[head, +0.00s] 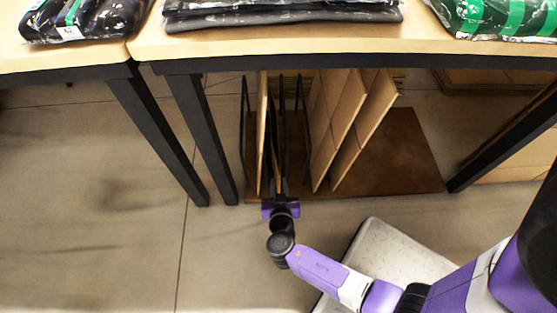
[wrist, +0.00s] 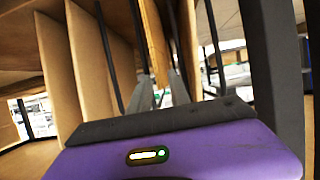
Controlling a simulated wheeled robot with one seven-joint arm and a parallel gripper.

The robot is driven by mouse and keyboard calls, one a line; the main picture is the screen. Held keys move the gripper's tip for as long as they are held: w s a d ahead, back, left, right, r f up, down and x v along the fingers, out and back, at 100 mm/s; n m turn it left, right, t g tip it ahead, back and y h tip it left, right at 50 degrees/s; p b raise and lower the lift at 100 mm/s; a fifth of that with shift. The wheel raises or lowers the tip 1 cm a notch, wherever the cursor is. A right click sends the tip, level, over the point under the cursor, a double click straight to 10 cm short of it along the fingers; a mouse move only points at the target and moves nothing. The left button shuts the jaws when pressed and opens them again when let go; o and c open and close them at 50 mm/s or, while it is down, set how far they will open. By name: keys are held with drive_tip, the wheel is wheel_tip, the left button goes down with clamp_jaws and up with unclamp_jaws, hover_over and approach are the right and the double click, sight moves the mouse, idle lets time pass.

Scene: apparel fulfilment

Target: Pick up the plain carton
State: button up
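Several flat brown cartons stand on edge in a dark wire rack under the table. My gripper (head: 280,207) is low at the rack's front edge in the head view. In the wrist view, the fingers of my gripper (wrist: 161,88) are close together on either side of the near edge of a thin upright plain carton (wrist: 154,40). They appear to touch both its faces. In the head view this carton (head: 275,158) shows as a narrow strip between dividers, partly hidden by them. It stands upright in its slot.
Another thin carton (head: 262,130) stands just left of it. Wider cartons (head: 362,130) lean to the right in the rack. Black table legs (head: 203,140) flank the rack, and the tabletop (head: 290,42) overhangs it. Black rack dividers (head: 304,115) are close beside my gripper.

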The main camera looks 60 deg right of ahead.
drive_tip(key=b+x, duration=0.2)
drive_tip(key=x, duration=0.6)
drive_tip(key=shift+w+d, duration=0.3)
clamp_jaws()
idle(1.2)
